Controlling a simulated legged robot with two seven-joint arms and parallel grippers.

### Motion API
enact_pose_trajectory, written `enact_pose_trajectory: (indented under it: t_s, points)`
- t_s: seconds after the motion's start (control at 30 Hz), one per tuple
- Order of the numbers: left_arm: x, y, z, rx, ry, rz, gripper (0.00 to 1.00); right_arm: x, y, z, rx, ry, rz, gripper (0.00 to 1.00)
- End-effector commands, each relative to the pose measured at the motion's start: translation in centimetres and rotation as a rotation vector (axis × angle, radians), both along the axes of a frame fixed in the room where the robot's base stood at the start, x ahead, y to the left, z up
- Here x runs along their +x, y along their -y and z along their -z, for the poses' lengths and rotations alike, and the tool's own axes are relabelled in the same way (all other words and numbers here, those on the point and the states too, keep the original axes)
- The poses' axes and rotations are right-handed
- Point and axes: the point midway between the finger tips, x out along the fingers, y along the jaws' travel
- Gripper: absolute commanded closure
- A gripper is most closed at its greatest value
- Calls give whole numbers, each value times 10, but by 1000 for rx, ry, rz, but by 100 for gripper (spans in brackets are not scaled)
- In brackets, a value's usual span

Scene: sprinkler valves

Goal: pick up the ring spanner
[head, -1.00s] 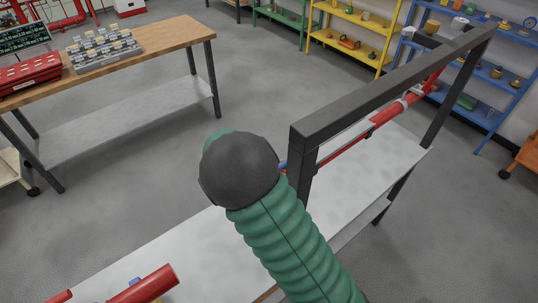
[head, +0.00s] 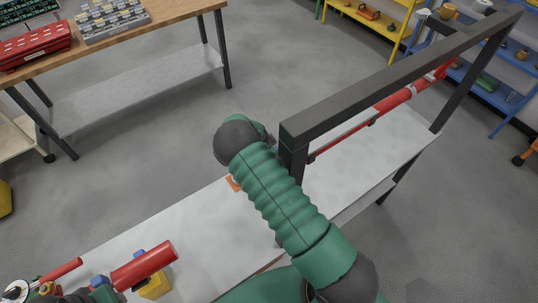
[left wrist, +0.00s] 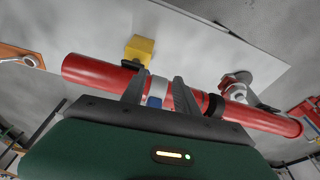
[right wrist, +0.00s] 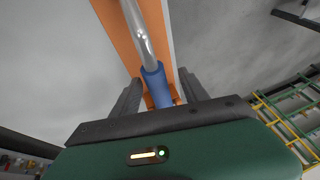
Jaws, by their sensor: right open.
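In the right wrist view a tool with a blue grip (right wrist: 158,85) and a bright metal shaft (right wrist: 138,28) lies along an orange strip or holder (right wrist: 112,22); it looks like the ring spanner, but its far end is out of view. My right gripper (right wrist: 158,92) is open, with its fingers on either side of the blue grip. In the head view my right arm hides this gripper and the tool; a bit of orange (head: 234,183) shows beside it. My left gripper (left wrist: 160,85) straddles a white and blue band on a red pipe (left wrist: 100,75); its grip is unclear.
The red pipe also shows in the head view (head: 145,265), near a yellow block (head: 154,288). A dark metal frame (head: 370,90) stands over the pale bench (head: 200,225), right of my right arm. A wooden-topped table (head: 175,18) stands behind, across open floor.

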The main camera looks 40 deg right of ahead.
Motion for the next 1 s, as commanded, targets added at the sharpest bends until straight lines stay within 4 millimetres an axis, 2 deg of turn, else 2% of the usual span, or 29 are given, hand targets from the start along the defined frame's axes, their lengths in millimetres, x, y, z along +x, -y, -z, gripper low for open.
enact_pose_trajectory:
  t_s: [0.1,0.33,0.73,1.0]
  points:
    - [0,-2,-3,1,-1,-6,64,-1,7,15,-5,-8,5,48]
    - [-1,-2,-2,1,-1,-6,64,-1,9,18,-4,-6,6,48]
    - [0,-2,-2,1,-1,-5,64,-1,9,18,-4,-6,6,99]
    - [0,-2,-2,1,-1,-6,64,-1,8,18,-4,-7,5,100]
